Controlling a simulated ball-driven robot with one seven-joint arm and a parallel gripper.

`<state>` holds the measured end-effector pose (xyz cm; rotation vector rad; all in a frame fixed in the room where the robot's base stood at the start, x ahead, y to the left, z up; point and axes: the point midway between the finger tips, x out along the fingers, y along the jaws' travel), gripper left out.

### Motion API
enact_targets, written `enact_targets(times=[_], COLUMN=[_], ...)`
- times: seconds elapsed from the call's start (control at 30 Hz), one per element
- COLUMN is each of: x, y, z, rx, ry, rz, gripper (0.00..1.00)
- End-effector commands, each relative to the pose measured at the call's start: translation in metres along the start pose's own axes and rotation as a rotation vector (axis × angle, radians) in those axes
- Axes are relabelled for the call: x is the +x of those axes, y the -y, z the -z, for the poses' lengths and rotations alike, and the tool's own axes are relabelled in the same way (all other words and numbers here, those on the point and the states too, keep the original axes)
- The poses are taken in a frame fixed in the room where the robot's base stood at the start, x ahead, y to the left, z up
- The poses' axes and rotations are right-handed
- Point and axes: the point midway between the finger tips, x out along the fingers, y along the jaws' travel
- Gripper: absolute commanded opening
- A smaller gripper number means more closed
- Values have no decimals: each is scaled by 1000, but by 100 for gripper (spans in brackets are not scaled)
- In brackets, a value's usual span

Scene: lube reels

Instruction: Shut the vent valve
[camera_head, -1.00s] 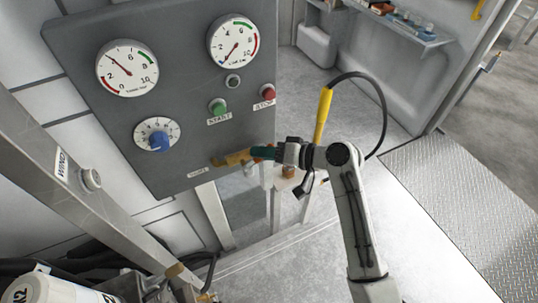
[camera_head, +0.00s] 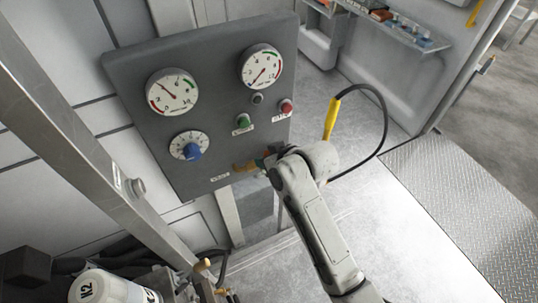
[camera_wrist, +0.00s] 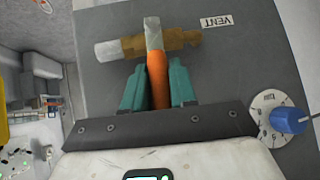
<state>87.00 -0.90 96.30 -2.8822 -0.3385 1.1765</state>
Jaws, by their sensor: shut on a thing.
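The vent valve (camera_wrist: 133,46) is a brass body on the grey panel, beside an upside-down VENT label (camera_wrist: 216,20) in the wrist view. Its orange lever (camera_wrist: 157,88) stands across the body, extending down the picture between my teal fingers. My gripper (camera_wrist: 157,74) is shut on the lever, one finger on each side. In the head view the brass body (camera_head: 241,167) shows at the panel's lower edge. My arm hides the lever and most of my gripper there.
The panel (camera_head: 140,80) carries two gauges (camera_head: 172,93), a blue dial knob (camera_head: 191,152), a green button (camera_head: 242,121) and a red button (camera_head: 286,107). A yellow-handled cable (camera_head: 332,118) hangs right of my arm. A white N2 bottle (camera_head: 105,289) stands at lower left.

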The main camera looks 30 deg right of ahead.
Motion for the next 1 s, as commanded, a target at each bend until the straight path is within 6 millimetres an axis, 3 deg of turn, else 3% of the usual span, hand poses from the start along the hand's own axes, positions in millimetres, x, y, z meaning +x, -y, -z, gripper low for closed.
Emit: enact_targets(times=[0.77,0.8,1.0], x=[3,3,2], y=[8,8,7], z=[-2,-2,-1], rx=[-76,-76,-75], ry=[27,27,25], rz=[-72,-72,-73], gripper=[0,28,46])
